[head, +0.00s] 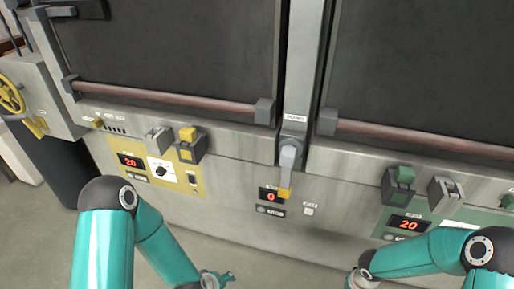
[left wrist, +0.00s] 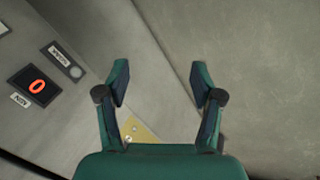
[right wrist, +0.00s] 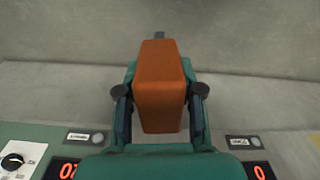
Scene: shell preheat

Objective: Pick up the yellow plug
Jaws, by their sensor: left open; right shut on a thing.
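A yellow block (head: 187,134), which looks like the yellow plug, sits at a grey holder above the yellow panel, left of centre in the head view. A smaller yellow piece (head: 285,193) shows at the lower end of the grey central handle; I cannot tell what it is. My left gripper (left wrist: 160,85) is open and empty, low in front of the machine and below both yellow pieces; its wrist end shows at the bottom of the head view. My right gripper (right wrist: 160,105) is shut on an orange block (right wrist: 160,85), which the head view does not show.
The grey machine front (head: 235,215) spans the view, with dark doors and reddish bars (head: 165,97) above. A green block (head: 404,174) sits at a holder on the right, beside a grey switch (head: 445,192). Displays read 20, 0 and 20. Floor shows at lower left.

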